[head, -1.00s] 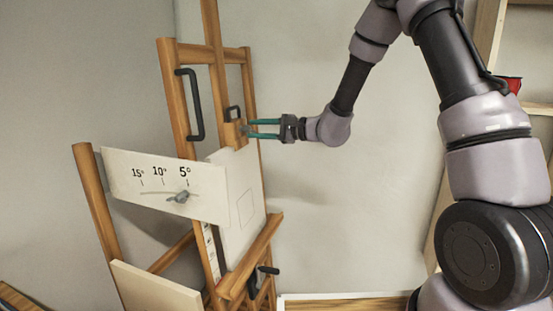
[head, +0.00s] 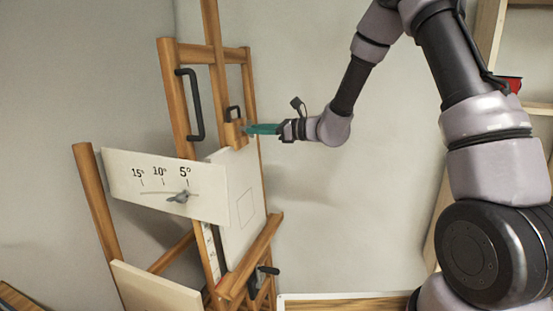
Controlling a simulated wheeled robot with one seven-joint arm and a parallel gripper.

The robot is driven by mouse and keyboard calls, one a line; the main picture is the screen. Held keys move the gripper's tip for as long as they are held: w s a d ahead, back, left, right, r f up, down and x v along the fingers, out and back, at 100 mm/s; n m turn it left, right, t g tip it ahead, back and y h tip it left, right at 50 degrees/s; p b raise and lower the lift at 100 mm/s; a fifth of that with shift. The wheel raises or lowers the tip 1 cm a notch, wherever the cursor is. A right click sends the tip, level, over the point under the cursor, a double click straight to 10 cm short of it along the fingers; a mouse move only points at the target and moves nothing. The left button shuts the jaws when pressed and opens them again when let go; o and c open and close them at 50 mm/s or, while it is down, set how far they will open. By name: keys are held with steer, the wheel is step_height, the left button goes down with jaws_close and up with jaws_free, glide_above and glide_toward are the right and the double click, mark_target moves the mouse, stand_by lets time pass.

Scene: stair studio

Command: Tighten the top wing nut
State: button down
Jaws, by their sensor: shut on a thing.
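A wooden easel (head: 177,122) stands left of centre. A small wooden block (head: 233,133) with a black handle (head: 234,113) sits on its mast, at the top edge of a white canvas (head: 243,205). My gripper (head: 250,129), with teal fingers, reaches in from the right. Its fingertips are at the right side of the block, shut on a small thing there. That must be the top wing nut, but the fingertips and block hide its shape. The gripper is turned so its fingers overlap in this view.
A white angle scale (head: 150,172) marked 15°, 10° and 5° crosses the easel's left side, with a grey wing-shaped pointer (head: 178,197) near 5°. A black handle (head: 190,104) is on the frame. A crank (head: 268,270) sits low. Shelving (head: 537,107) stands far right.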

steer(key=c, duration=1.1)
jaws_free()
steer(key=shift+m, duration=0.6)
steer(key=shift+c, duration=0.2)
steer(key=shift+o, duration=0.9)
steer(key=shift+v, duration=3)
